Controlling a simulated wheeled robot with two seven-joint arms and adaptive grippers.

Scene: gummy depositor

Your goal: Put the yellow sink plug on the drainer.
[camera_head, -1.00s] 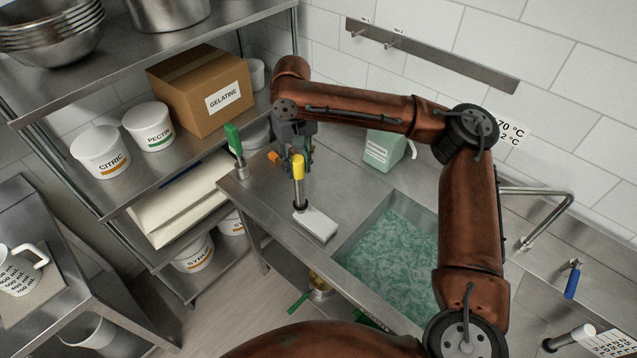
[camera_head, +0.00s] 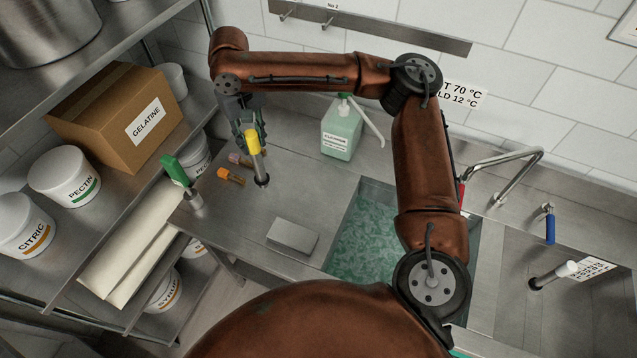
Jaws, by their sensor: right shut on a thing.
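The yellow sink plug (camera_head: 253,142) has a yellow handle on a metal stem with a dark lower end. My right gripper (camera_head: 250,128) is shut on its yellow handle, and the plug hangs nearly upright, tilted slightly. The plug is over the left part of the steel drainer (camera_head: 232,215); I cannot tell whether its lower end touches the surface. The gripper's fingers are partly hidden behind the handle. My left gripper is not in view.
A pale block (camera_head: 292,236) lies on the drainer near the front edge. A green-handled plug (camera_head: 175,171) stands at the left edge. A filled sink (camera_head: 365,235) and detergent jug (camera_head: 341,131) are right.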

